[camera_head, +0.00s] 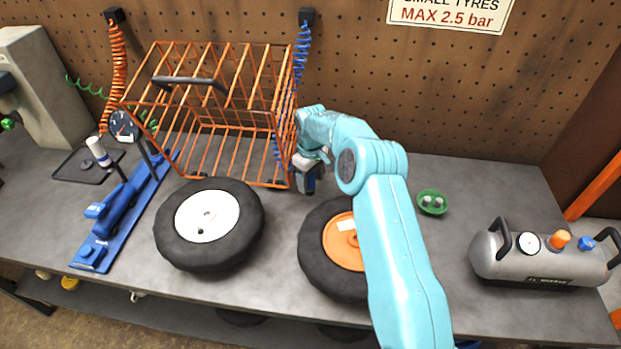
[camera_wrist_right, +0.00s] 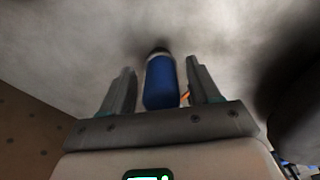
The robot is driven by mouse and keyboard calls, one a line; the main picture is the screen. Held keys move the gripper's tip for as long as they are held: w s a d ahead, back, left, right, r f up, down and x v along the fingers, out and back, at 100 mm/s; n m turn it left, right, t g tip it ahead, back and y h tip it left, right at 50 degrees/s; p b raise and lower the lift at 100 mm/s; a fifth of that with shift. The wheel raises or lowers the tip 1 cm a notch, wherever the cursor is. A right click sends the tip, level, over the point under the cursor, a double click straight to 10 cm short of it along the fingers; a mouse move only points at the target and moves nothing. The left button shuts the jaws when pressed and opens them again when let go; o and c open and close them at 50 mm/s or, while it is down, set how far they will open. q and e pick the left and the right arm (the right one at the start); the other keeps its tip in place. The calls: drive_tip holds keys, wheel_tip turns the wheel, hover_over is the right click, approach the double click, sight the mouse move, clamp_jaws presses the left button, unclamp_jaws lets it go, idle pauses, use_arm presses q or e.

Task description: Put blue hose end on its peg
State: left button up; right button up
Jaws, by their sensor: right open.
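The blue coiled hose (camera_head: 303,45) hangs from a dark bracket (camera_head: 307,16) on the pegboard and runs down behind and beside the orange cage's right side. My right gripper (camera_head: 306,184) is low over the bench, just right of the cage. In the right wrist view, a blue cylindrical end with a dark tip (camera_wrist_right: 160,82) lies between the two fingers of my right gripper (camera_wrist_right: 160,84). The fingers are apart, with a gap visible on both sides of it. I cannot make out the hose end's peg. My left gripper is out of view.
The orange wire cage (camera_head: 205,150) stands close left of my right gripper. Two tyres (camera_head: 211,265) lie in front. A green dish (camera_head: 432,203) and a grey air tank (camera_head: 540,265) are to the right. An orange coiled hose (camera_head: 116,65) hangs at left.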

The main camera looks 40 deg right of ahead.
drive_tip(key=shift+w+r, duration=0.15)
drive_tip(key=shift+r, duration=0.6)
wheel_tip(320, 180, up, 11)
drive_tip(key=shift+f, duration=0.2)
drive_tip(key=shift+r, duration=0.15)
